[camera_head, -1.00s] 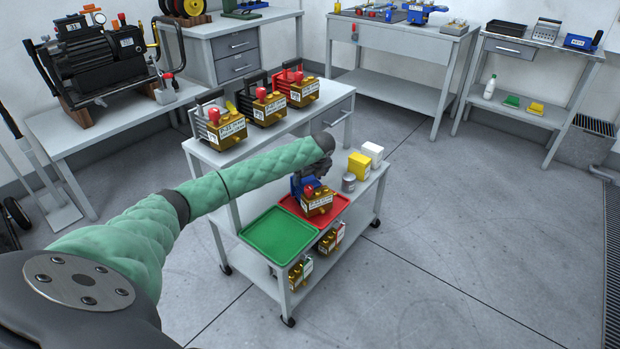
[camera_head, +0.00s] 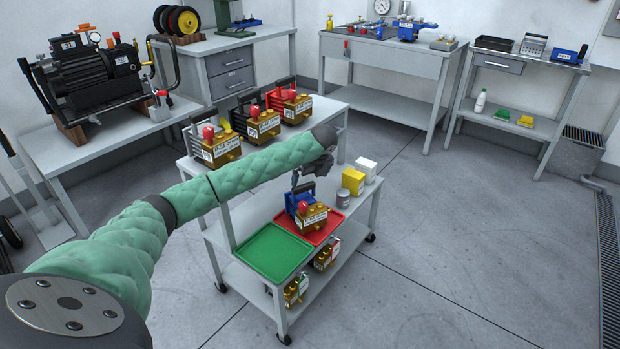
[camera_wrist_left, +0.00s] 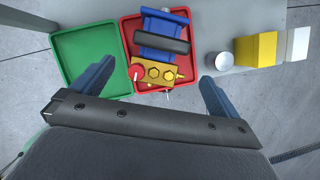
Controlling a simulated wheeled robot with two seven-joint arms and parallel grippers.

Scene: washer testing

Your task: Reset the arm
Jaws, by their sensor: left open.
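My left arm, in a green sleeve, reaches from the left over the cart in the head view. My left gripper (camera_head: 310,181) is above the red tray (camera_head: 333,226). In the left wrist view its two fingers (camera_wrist_left: 152,88) are spread wide with nothing between them. A blue and gold device (camera_head: 308,211) with a red knob sits in the red tray, below and apart from the gripper; it also shows in the left wrist view (camera_wrist_left: 160,50). The green tray (camera_head: 270,252) beside it is empty. My right gripper does not show.
A grey can (camera_head: 343,198), a yellow box (camera_head: 352,182) and a white box (camera_head: 367,168) stand right of the trays. The floor to the right is clear.

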